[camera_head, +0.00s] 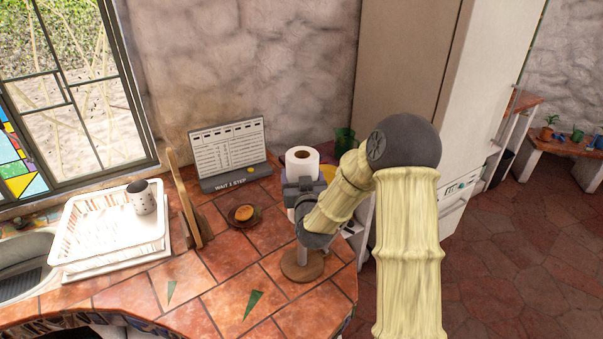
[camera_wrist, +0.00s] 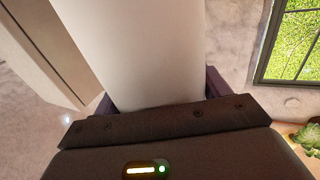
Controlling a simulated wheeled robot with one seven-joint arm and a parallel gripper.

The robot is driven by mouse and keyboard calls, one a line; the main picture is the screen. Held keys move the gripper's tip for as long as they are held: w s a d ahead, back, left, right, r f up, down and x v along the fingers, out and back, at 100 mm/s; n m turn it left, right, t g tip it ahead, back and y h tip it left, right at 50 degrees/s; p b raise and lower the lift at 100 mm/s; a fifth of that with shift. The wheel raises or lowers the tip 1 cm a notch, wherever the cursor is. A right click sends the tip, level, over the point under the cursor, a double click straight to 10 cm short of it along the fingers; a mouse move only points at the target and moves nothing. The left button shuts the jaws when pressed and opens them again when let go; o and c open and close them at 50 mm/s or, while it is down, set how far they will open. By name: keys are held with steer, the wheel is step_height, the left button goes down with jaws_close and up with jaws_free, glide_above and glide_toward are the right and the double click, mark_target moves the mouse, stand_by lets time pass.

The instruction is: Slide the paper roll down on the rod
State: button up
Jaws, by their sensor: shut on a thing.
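The white paper roll (camera_head: 302,155) stands upright, high above the round wooden base (camera_head: 303,268) of its holder at the counter's front right. A short pale length of rod (camera_head: 303,254) shows just above the base. My gripper (camera_head: 304,192) is shut around the roll from the front. In the wrist view the roll (camera_wrist: 148,45) fills the space between the fingers (camera_wrist: 158,95). My wrist and forearm hide most of the roll's lower part and the rod, so I cannot tell how far the rod reaches into the roll.
A small plate with a bun (camera_head: 243,214) and the "WAIT 1 STEP" board (camera_head: 231,153) stand left of the roll. A green glass (camera_head: 344,140) is behind it. A white dish rack (camera_head: 110,228) is at left. Bare tiles lie in front.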

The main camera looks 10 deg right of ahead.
steer(key=shift+f, duration=0.9)
steer(key=shift+b, duration=0.65)
